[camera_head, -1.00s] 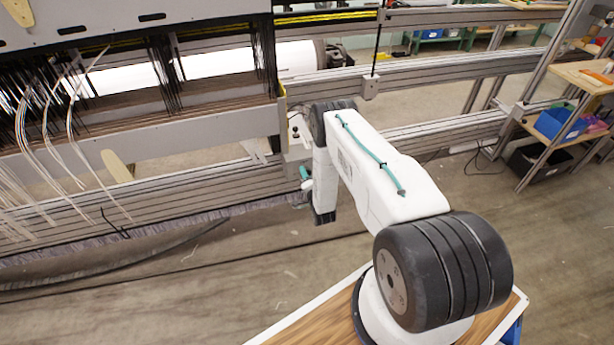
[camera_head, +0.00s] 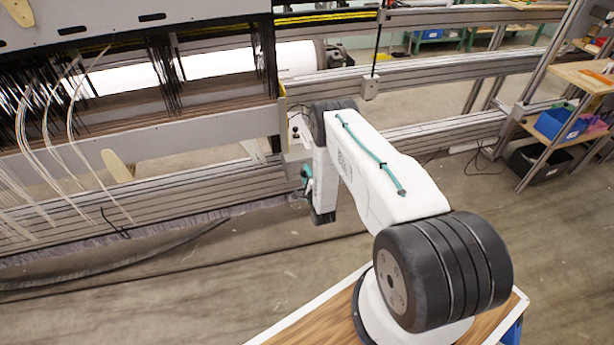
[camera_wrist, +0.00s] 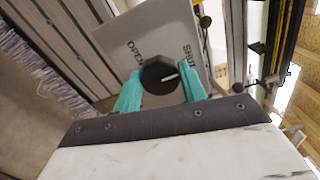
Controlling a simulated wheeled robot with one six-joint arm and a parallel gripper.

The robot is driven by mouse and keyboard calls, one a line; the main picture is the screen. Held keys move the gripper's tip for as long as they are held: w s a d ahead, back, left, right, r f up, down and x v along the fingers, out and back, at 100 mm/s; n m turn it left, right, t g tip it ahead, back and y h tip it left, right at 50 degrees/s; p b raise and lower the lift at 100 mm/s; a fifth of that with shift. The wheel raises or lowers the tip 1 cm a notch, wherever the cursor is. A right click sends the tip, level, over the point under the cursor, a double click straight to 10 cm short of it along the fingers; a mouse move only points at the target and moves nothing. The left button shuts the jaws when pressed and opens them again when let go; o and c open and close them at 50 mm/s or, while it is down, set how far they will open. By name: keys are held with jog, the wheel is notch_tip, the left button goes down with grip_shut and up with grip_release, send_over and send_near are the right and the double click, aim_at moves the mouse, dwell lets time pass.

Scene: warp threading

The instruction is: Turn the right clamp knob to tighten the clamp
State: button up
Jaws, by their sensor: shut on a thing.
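The right clamp knob (camera_wrist: 158,77) is black and round with a white pointer line. It sits on a grey plate (camera_wrist: 150,32) marked OPEN on the left and SHUT on the right. In the wrist view the pointer line is aimed toward the SHUT side. My gripper (camera_wrist: 160,88) has teal fingers, one on each side of the knob, and is shut on it. In the head view my gripper (camera_head: 305,178) is at the right end of the loom, partly hidden by my arm, and the knob cannot be made out.
The loom's grey beam (camera_head: 190,138) and white threads (camera_head: 75,115) are to the left. A metal rail (camera_head: 430,70) runs to the right. A shelf with a blue bin (camera_head: 557,122) stands at the far right. The floor between is open.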

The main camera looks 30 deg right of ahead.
jog(key=shift+s+d, duration=0.1)
dwell(0.3)
jog(key=o, duration=1)
jog(key=shift+c, duration=0.2)
jog(key=v, duration=0.7)
jog(key=shift+s, duration=0.35)
